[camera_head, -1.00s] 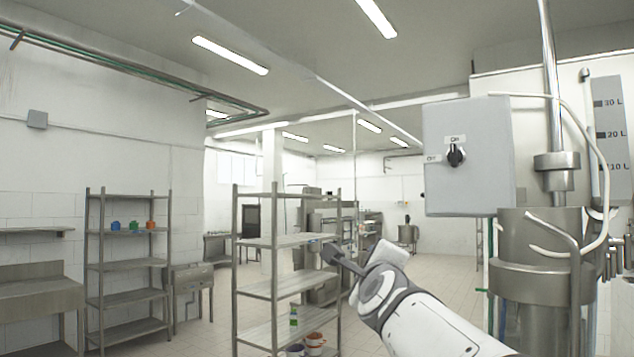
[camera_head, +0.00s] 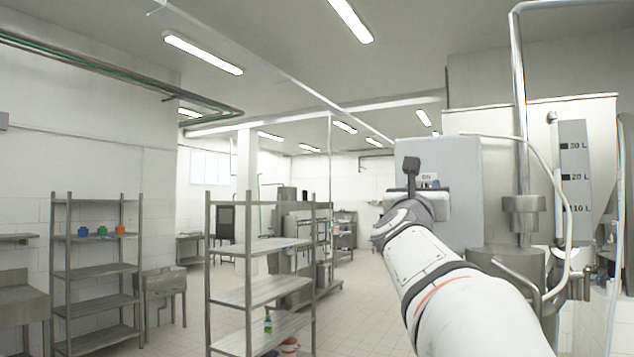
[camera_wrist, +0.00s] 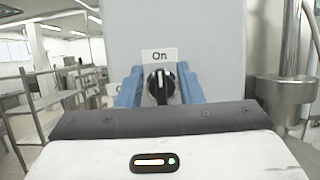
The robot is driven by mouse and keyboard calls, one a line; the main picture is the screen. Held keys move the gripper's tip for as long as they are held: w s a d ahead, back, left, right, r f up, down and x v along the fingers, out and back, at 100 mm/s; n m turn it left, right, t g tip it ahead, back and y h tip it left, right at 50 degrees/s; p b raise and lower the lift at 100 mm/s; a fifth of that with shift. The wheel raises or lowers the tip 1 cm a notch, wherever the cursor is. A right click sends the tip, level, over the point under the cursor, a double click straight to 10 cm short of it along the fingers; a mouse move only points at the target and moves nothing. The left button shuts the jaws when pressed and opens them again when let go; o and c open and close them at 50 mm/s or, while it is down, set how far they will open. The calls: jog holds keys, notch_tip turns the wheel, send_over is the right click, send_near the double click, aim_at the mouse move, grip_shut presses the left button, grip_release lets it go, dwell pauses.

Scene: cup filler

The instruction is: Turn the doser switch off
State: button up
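The doser switch is a black round knob (camera_wrist: 159,84) on the front of a grey control box (camera_head: 461,165). Its white pointer line stands upright, toward the "On" label (camera_wrist: 159,56) above it. In the wrist view, my gripper (camera_wrist: 160,90) is open, with one blue finger on each side of the knob and a small gap showing on both sides. I cannot tell how far the fingertips are from the box face. In the head view, my wrist covers the knob and only part of the On label shows.
The metal filler tank (camera_head: 507,262) and its vertical pipe (camera_head: 519,120) stand right of the box, with a white hose (camera_head: 553,185) curving down. A metal shelf rack (camera_head: 262,295) stands at the left. Tiled floor between is clear.

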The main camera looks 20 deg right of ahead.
jog(key=shift+w+d, duration=0.15)
jog(key=shift+c, duration=0.3)
grip_shut()
jog(key=shift+r, duration=0.1)
jog(key=n+y, duration=0.3)
jog(key=n, duration=0.4)
jog(key=f+n+t+y, duration=0.1)
jog(key=n+y, duration=0.2)
jog(key=n, duration=0.5)
jog(key=w+n+y, duration=0.1)
jog(key=n+y, duration=0.2)
jog(key=n, duration=0.4)
jog(key=shift+a+f, duration=0.3)
jog(key=shift+a, duration=0.05)
jog(key=shift+f+n, duration=0.1)
jog(key=shift+n, duration=0.3)
